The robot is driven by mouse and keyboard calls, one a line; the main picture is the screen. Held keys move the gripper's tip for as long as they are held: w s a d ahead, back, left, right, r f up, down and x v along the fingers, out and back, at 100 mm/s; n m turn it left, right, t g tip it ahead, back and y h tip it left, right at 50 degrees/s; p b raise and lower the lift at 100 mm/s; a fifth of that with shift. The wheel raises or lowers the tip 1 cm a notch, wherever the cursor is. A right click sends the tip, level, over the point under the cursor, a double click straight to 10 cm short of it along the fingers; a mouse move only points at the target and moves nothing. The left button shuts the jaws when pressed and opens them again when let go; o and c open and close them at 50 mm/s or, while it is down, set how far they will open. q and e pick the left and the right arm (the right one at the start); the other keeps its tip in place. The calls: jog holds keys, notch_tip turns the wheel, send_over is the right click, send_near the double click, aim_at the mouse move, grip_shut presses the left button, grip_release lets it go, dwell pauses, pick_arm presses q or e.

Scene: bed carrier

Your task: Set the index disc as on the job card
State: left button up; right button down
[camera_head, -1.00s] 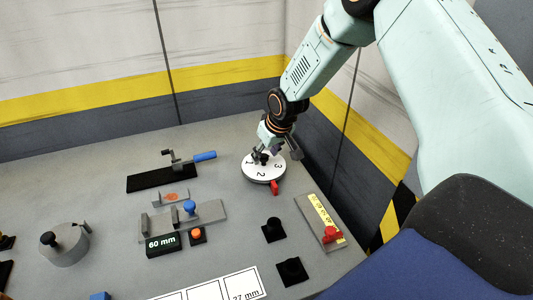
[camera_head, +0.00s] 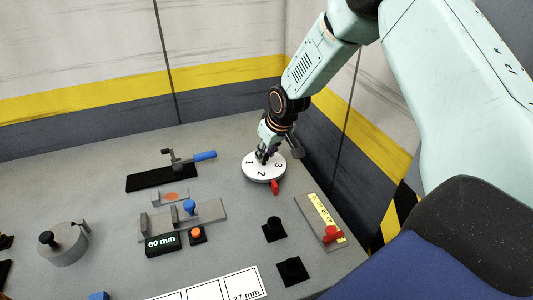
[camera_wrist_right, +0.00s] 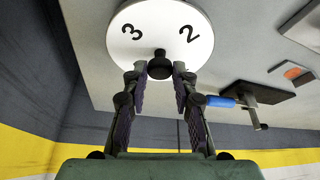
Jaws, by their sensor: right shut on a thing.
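The index disc (camera_head: 254,172) is a round white plate on a grey base at the table's far right, marked 1, 2 and 3. It also shows in the wrist view (camera_wrist_right: 190,18). A red pointer (camera_head: 275,187) stands at its front edge, between the 2 and the 3. My right gripper (camera_wrist_right: 158,70) is shut on the disc's black centre knob (camera_wrist_right: 160,66). A white card (camera_head: 205,290) with boxes lies at the front; "27 mm" is readable, the rest is cut off. My left gripper is out of view.
A blue-handled clamp (camera_head: 203,156) stands left of the disc. A grey fixture with a blue knob (camera_head: 189,207), a "60 mm" display (camera_head: 161,244) and an orange button (camera_head: 197,234) are nearer. Black knobs (camera_head: 274,227) and a red-handled scale plate (camera_head: 332,234) stand front right.

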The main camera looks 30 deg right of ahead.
jog(key=shift+w+d+f+n+y+b, duration=0.15)
jog(key=shift+n+y+b, duration=0.35)
jog(key=shift+n+b, duration=1.5)
jog(key=b, duration=0.4)
jog(key=shift+y, duration=0.3)
jog(key=shift+d+n+g+y+b, duration=0.1)
jog(key=shift+n+g+y+b, duration=0.2)
jog(key=shift+n+b, duration=0.35)
jog(key=shift+n, duration=0.25)
jog(key=c, duration=1.5)
grip_release()
jog(key=o, duration=0.4)
jog(key=shift+w, duration=0.15)
jog(key=shift+o, duration=0.2)
jog(key=shift+s, duration=0.2)
